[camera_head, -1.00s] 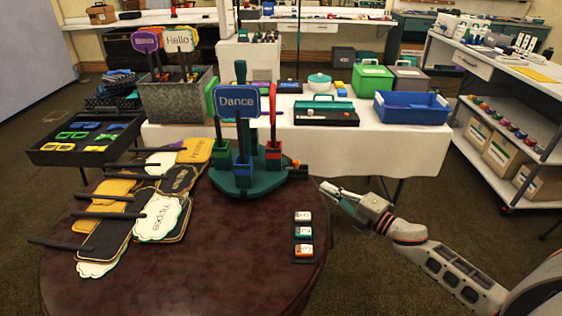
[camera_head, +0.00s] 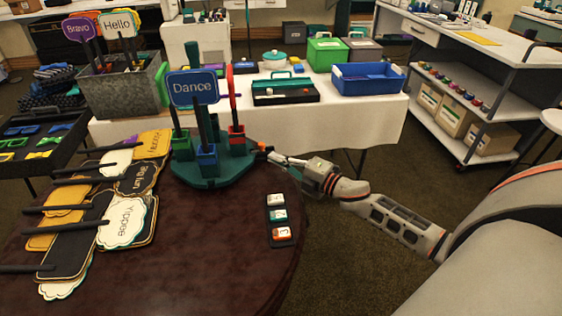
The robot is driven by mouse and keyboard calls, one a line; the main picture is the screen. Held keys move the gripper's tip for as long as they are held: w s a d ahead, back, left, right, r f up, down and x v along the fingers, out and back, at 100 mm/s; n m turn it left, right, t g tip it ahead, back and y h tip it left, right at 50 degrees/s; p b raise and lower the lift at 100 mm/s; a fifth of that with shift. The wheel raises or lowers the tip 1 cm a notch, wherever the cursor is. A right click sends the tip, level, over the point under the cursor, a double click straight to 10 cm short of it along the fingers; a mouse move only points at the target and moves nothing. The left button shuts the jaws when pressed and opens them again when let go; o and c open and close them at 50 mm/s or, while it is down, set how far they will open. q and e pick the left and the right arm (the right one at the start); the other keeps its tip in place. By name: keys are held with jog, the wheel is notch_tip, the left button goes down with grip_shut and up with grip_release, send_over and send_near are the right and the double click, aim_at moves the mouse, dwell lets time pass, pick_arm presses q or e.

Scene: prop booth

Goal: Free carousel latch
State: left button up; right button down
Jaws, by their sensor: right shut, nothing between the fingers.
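The teal carousel (camera_head: 205,180) stands on the dark round table (camera_head: 190,240). It carries blue, red and green holders, with a blue "Dance" sign (camera_head: 193,87) upright at the front. A small orange-tipped latch (camera_head: 262,147) sticks out from its right side. My right gripper (camera_head: 273,156) comes in from the right, shut and empty. Its fingertips are right at the latch; I cannot tell whether they touch it. My left gripper is not in view.
Black-handled signs, one reading "Yippee" (camera_head: 122,222), lie piled on the table's left. A dark strip with numbered blocks (camera_head: 278,215) lies near the right edge. Behind stands a white-clothed table (camera_head: 340,115) with a blue bin (camera_head: 367,78). The tabletop's front middle is clear.

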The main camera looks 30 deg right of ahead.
jog(key=x, duration=0.5)
jog(key=shift+f, duration=0.1)
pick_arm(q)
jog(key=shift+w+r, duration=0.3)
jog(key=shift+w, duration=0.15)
pick_arm(e)
jog(key=shift+w+a, duration=0.2)
jog(key=shift+w, duration=0.4)
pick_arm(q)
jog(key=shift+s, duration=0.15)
